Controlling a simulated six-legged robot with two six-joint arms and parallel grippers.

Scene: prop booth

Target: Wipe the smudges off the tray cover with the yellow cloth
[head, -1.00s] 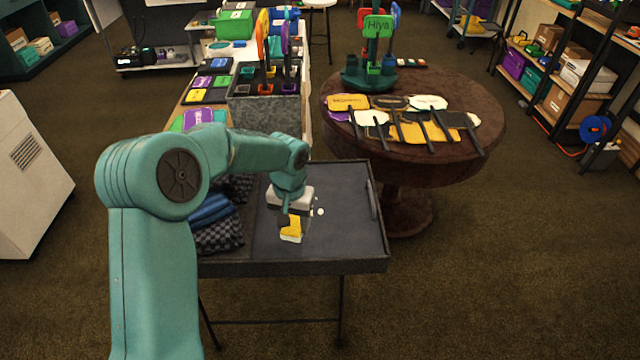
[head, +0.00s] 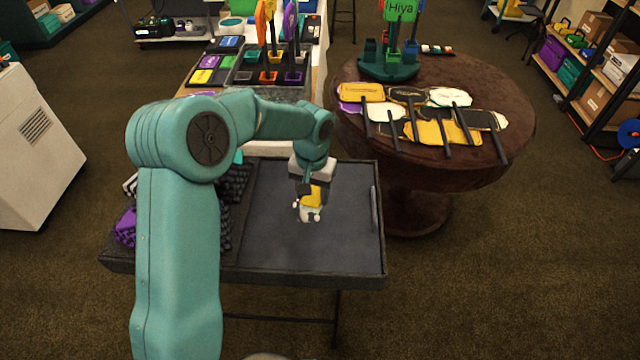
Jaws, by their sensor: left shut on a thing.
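The tray cover (head: 345,242) is a dark grey panel with a raised rim on a stand, in the lower middle of the head view. My left gripper (head: 311,190) points down over the cover and is shut on the yellow cloth (head: 312,197). The cloth is small and bunched, with a paler lower end at or just above the cover; I cannot tell if it touches. Small white spots, apparently smudges (head: 319,217), show close around the cloth's lower end. The gripper and cloth may hide more of them. My right gripper is not in view.
Folded dark checked cloths and a purple one (head: 124,228) lie left of the cover. A bar handle (head: 375,210) runs along its right side. A round brown table (head: 440,170) with several paddle signs stands behind right. The cover's front and right are clear.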

